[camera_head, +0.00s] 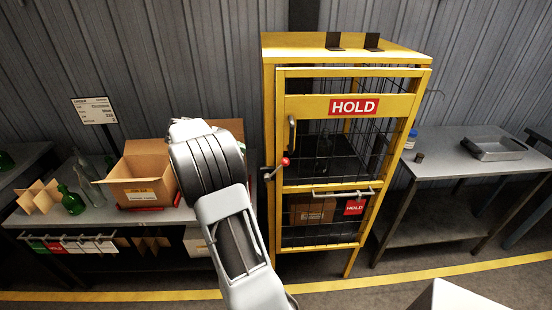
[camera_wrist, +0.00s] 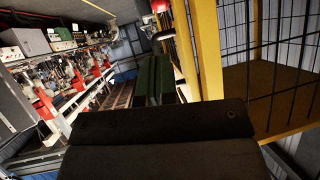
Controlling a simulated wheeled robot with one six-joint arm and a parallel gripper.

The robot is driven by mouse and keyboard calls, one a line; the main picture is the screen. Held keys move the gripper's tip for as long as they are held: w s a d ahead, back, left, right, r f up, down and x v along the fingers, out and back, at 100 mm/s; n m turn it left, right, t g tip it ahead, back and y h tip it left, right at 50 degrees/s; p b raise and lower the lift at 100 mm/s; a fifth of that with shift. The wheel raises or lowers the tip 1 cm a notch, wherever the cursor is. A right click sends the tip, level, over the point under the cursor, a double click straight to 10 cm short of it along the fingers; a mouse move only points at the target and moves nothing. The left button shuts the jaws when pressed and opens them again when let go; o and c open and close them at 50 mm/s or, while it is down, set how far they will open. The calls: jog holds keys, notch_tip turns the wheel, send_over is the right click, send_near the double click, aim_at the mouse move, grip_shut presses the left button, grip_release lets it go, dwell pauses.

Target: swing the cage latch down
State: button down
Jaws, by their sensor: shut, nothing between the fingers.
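The yellow cage (camera_head: 348,186) stands in the middle of the head view, with mesh sides and a red HOLD sign on its door. The cage latch (camera_head: 269,173) is a short metal lever with a red knob (camera_head: 285,161) on the left door post. It slants up to the right, knob end higher. In the wrist view the red knob (camera_wrist: 161,6) shows at the top edge, just beyond the fingers and left of the yellow post (camera_wrist: 206,50). My gripper (camera_wrist: 154,70) is shut and empty, pointing toward the latch with a gap between. In the head view my arm hides it.
A bench at left holds an open cardboard box (camera_head: 139,188) and green bottles (camera_head: 71,200). A grey table (camera_head: 458,155) with a metal tray (camera_head: 494,148) stands right of the cage. A bar handle (camera_head: 343,194) sticks out from the lower door.

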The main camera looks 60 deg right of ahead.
jog(key=shift+s, duration=0.1)
jog(key=p, duration=0.4)
send_near(281, 162)
jog(key=x, duration=0.5)
jog(key=shift+s+d+r, duration=0.1)
jog(key=shift+s+r, duration=0.15)
jog(key=shift+s, duration=0.1)
jog(key=shift+p+x, duration=0.35)
jog(key=shift+x, duration=0.75)
jog(key=shift+w+f, duration=0.1)
jog(key=shift+f, duration=0.1)
